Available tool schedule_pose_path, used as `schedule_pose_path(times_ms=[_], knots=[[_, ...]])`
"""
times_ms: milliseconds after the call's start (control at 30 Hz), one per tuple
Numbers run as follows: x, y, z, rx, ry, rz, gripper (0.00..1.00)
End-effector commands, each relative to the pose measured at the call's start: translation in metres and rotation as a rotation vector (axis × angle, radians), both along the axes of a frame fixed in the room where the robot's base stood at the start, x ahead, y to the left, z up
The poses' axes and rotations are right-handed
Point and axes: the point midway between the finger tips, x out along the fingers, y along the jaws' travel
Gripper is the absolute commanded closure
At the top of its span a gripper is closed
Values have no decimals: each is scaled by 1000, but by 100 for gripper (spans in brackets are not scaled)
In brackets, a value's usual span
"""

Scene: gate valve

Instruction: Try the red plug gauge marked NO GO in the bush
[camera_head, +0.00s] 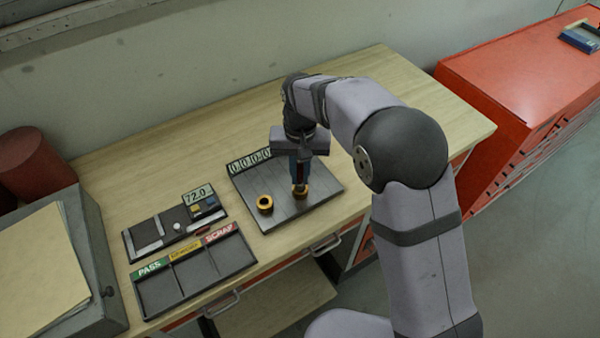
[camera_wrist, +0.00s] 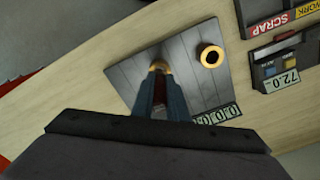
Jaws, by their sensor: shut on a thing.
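My gripper (camera_head: 300,178) points down over the grey plate (camera_head: 322,190), its blue fingers closed on a slim dark-red piece, which I take for the red plug gauge (camera_head: 300,173). No NO GO marking is readable. The gauge's lower end is at a brass bush (camera_head: 301,193) on the plate; I cannot tell whether it is in the bore or just above it. In the wrist view the fingers (camera_wrist: 160,85) cover most of this bush (camera_wrist: 160,66). A second brass bush (camera_head: 265,204) stands open and empty to the left, and shows in the wrist view (camera_wrist: 210,55).
A tray (camera_head: 195,287) marked PASS, a yellow label and SCRAP lies at the front left. Behind it is a dark holder (camera_head: 158,234) with a 72.0 display (camera_head: 198,194). A grey case (camera_head: 92,240) stands at the far left. The table's right end (camera_head: 420,110) is clear.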

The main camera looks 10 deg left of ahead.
Motion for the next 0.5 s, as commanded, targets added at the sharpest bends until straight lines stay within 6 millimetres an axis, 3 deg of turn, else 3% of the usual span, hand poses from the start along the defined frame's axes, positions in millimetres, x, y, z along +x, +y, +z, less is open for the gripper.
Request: schedule_pose_path(times_ms=[500], knots=[[0, 0, 8, 0, -1, 0, 100]])
